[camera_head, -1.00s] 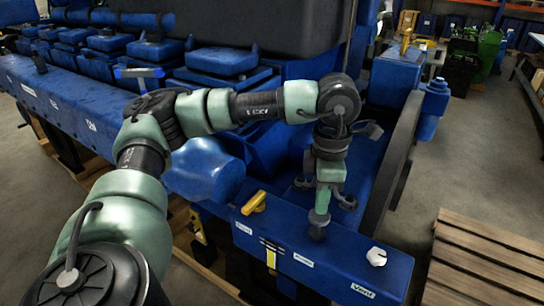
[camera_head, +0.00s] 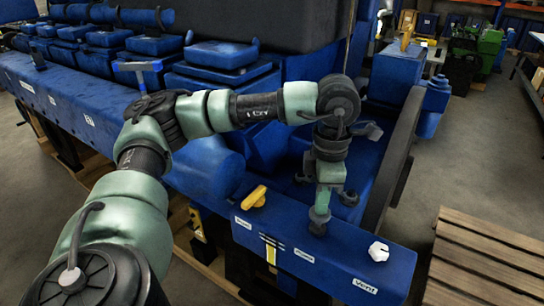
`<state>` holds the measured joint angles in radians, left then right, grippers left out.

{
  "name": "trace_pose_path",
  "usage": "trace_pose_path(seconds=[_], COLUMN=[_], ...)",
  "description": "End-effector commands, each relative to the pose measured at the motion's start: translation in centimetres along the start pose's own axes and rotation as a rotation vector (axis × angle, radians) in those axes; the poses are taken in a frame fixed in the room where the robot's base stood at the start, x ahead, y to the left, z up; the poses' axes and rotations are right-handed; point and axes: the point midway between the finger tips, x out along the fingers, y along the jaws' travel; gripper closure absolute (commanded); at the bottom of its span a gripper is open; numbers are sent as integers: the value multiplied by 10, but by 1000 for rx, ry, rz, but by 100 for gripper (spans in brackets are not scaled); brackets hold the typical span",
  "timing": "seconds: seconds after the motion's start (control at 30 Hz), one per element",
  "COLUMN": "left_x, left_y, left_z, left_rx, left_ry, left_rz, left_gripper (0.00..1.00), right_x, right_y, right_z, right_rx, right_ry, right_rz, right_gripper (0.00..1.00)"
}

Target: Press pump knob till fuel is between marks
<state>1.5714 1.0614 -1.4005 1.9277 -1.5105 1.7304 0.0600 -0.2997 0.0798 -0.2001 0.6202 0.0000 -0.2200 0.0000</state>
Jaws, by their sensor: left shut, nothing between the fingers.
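My left arm reaches across from the left, and its gripper (camera_head: 319,222) points down onto the blue panel (camera_head: 400,275), shut with nothing held. A dark round tip shows at the fingers, just behind the label "Primer" (camera_head: 303,256). I cannot tell whether this is the pump knob or the fingertips, so contact is unclear. The fuel gauge (camera_head: 271,254) on the panel's front face shows a yellow column with dark marks beside its upper part. The exact level is too small to read. My right gripper is not in view.
A yellow handle (camera_head: 254,197) sits left on the panel, and a white knob (camera_head: 379,251) sits right, above the label "Vent" (camera_head: 365,286). The blue engine (camera_head: 226,55) fills the back left. A wooden pallet (camera_head: 485,265) lies at right, with open floor behind it.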

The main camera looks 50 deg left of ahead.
Motion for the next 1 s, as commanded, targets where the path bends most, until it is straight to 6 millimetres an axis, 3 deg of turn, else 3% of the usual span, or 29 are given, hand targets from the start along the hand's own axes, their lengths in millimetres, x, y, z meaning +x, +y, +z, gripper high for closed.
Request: trace_pose_path(seconds=[0.3, 1.0], left_x=[2, -63], left_y=[0, 0], left_z=[0, 0], left_rx=[1, 0], left_ry=[1, 0], left_rz=[-1, -1], left_gripper=[100, 100], right_x=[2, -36], right_y=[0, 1], right_z=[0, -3], right_rx=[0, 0], right_ry=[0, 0], right_rz=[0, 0], right_gripper=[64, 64])
